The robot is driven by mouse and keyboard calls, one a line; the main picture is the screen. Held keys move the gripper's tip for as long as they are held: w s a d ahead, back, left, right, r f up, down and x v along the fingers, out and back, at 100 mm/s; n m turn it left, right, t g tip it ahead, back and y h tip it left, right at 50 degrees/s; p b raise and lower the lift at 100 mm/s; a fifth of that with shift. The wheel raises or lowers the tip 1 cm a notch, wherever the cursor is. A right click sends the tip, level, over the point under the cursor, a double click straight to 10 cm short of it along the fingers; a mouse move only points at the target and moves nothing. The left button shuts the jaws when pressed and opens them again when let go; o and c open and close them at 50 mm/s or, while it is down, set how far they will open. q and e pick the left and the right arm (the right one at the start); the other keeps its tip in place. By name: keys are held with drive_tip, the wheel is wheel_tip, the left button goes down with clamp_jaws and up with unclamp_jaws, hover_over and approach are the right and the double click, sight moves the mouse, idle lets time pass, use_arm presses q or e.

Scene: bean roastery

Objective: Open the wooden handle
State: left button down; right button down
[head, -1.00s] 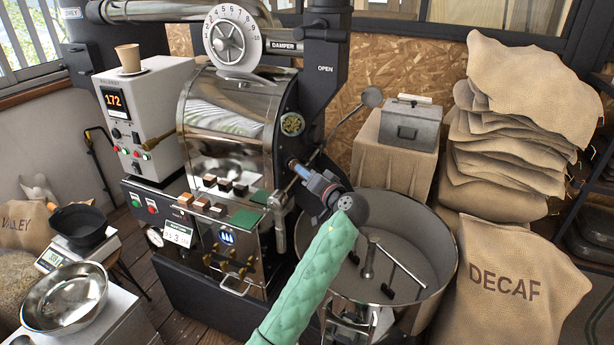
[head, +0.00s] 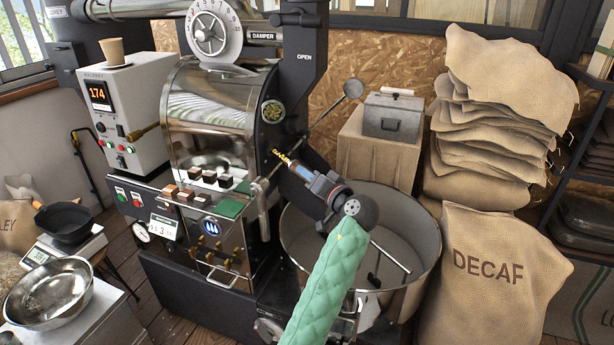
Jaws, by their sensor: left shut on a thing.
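My left gripper (head: 297,170) reaches up from the bottom middle in the head view to the front of the coffee roaster (head: 205,135). Its fingers are shut on what looks like the wooden handle, a small golden-brown ribbed piece (head: 282,156) showing just beyond the fingertips, close to the roaster's front face. The fingers hide most of the handle. A metal rod with a grey ball end (head: 353,89) slants up to the right behind it. My right gripper does not show.
The round cooling bin (head: 425,262) with its stirring arms lies right of and below the gripper. A grey metal box (head: 393,117) stands on a cloth-covered stand. Burlap sacks (head: 495,160) fill the right. A scale and metal bowl (head: 52,293) are at left.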

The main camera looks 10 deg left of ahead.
use_arm(q)
drive_tip(key=c, duration=1.1)
unclamp_jaws()
